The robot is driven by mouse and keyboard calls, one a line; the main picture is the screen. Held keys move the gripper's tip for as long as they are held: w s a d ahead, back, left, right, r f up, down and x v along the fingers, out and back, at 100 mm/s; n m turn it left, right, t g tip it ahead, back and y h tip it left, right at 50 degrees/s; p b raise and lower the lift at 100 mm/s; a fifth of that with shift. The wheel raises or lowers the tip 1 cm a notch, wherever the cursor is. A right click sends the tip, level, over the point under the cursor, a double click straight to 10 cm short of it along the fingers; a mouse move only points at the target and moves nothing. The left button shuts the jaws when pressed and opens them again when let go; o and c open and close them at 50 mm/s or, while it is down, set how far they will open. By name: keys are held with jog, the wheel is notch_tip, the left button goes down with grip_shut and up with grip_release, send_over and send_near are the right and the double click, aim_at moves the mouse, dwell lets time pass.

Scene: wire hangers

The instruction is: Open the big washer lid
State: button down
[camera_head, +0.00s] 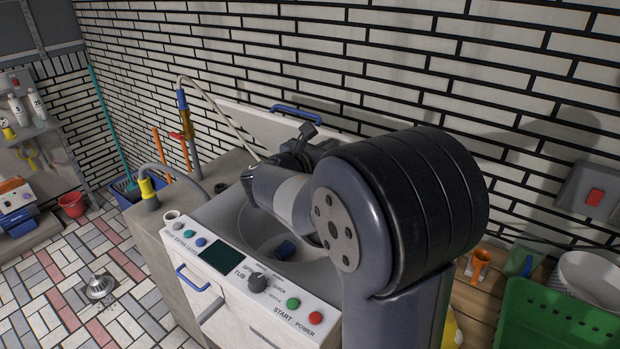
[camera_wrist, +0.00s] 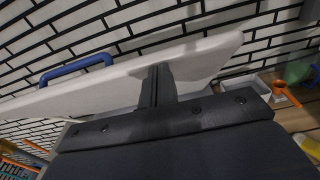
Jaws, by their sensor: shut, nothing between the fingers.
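The big washer lid (camera_head: 247,120) is a white panel with a blue handle (camera_head: 297,114). It stands raised at the back of the washer (camera_head: 190,240), near the brick wall, and the tub opening (camera_head: 262,228) shows uncovered. In the wrist view the lid (camera_wrist: 215,58) crosses the picture, with its blue handle (camera_wrist: 76,68) at the left. My gripper (camera_head: 308,131) is shut and empty, above the tub in front of the lid. Its fingers (camera_wrist: 158,76) overlap the lid's edge in the wrist view; I cannot tell whether they touch. My arm hides the right part of the lid.
A dark blue item (camera_head: 285,249) lies in the tub. A hose (camera_head: 215,108) and a yellow-collared pipe (camera_head: 148,188) stand at the left. The brick wall is close behind.

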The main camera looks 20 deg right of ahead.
jog(key=w+d+r+p, duration=0.5)
jog(key=d+r, duration=0.3)
jog(key=d, duration=0.2)
jog(key=shift+w+p, duration=0.3)
jog(key=shift+w, duration=0.6)
